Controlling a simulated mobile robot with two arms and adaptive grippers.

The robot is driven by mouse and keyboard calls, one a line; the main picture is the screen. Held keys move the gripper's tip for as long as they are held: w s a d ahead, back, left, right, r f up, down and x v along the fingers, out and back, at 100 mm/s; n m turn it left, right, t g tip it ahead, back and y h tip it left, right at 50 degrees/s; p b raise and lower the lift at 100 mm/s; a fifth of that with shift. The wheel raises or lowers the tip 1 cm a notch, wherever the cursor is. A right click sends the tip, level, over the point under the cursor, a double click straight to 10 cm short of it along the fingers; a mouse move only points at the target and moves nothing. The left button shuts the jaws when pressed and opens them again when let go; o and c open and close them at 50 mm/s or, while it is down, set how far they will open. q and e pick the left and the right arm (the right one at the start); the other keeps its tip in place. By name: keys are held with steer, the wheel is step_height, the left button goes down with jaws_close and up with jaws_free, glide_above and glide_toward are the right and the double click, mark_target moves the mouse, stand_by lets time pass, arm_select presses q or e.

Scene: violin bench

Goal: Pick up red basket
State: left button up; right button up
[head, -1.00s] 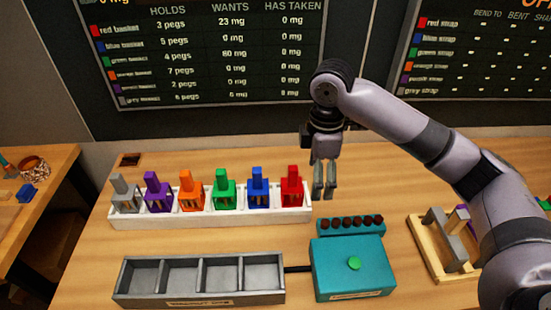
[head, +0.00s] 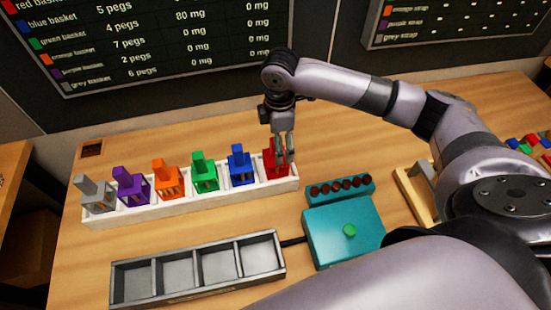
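The red basket (head: 272,168) stands upright in the rightmost place of the white rack (head: 190,207). My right gripper (head: 283,154) points down at the top of the red basket, and its fingers cover part of the basket's upright handle. I cannot tell whether the fingers are closed on the handle or still apart around it. The basket appears seated in the rack. My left gripper is not in view.
Blue (head: 241,168), green (head: 204,175), orange (head: 167,180), purple (head: 131,187) and grey (head: 95,196) baskets fill the rack leftward. A grey compartment tray (head: 198,272) and a teal box with a green button (head: 349,230) stand in front. A teal peg strip (head: 340,193) lies close right.

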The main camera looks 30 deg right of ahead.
step_height(320, 180, down, 2)
steer(key=shift+w+a+f+p, duration=0.1)
steer(key=shift+a+f+p, duration=0.05)
steer(key=shift+f+p, duration=0.3)
steer(key=f, duration=0.2)
steer(key=f+p, duration=0.1)
steer(key=f, duration=0.1)
steer(key=shift+w+a+f, duration=0.1)
steer(key=shift+w, duration=0.15)
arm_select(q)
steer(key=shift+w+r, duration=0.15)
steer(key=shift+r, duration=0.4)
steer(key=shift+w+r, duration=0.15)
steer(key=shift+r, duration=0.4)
arm_select(e)
steer(key=shift+c, duration=0.2)
steer(key=shift+c, duration=0.7)
steer(key=c, duration=1.3)
